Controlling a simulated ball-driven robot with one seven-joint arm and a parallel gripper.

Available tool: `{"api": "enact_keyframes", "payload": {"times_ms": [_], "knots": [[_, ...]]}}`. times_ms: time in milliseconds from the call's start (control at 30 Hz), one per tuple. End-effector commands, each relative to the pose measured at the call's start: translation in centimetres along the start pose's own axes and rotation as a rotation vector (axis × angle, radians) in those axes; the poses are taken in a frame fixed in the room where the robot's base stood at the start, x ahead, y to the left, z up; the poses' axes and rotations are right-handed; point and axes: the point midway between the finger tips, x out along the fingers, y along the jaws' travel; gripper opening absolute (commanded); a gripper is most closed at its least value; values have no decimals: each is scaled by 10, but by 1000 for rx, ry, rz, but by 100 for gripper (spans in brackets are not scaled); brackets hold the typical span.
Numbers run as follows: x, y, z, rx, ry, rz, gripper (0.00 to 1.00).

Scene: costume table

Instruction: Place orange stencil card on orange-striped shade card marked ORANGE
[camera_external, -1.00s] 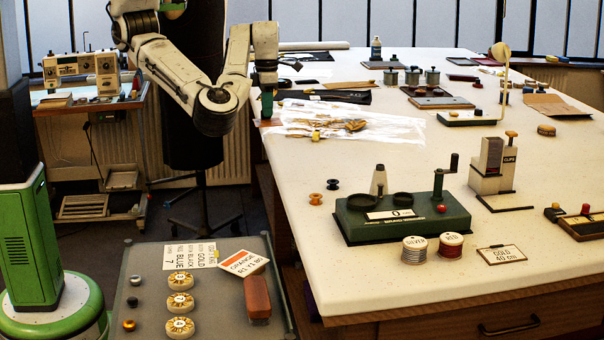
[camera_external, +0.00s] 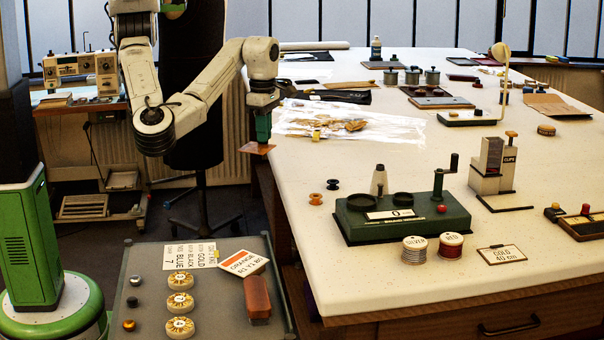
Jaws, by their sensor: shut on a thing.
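My gripper (camera_external: 262,141) is shut on the orange stencil card (camera_external: 257,148), a thin, flat brownish-orange piece. It holds the card level at the left edge of the white table. The white shade card marked ORANGE (camera_external: 243,263), with an orange stripe, lies at an angle on the grey cart top at the lower left. The held card is well above and behind the shade card in the picture, apart from it.
On the cart top (camera_external: 146,262), a brown block (camera_external: 257,297) touches or nearly touches the shade card's lower right. A white list card (camera_external: 190,255) and several round discs lie to its left. A clear plastic sheet (camera_external: 350,122) lies on the table (camera_external: 380,285).

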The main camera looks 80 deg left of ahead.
Motion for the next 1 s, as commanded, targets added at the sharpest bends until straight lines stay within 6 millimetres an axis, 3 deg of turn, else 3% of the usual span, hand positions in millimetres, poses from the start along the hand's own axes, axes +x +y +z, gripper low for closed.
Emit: {"api": "enact_keyframes", "payload": {"times_ms": [33, 267, 400, 600, 833, 1000], "knots": [[4, -21, 5, 80, 1, 1, 0], [18, -106, 12, 402, -1, 1, 0], [28, -159, 7, 597, -1, -1, 0], [39, -221, -10, 833, -3, -5, 0], [46, -255, -26, 972, -3, -8, 0], [53, -260, -12, 992, -2, -7, 0]]}}
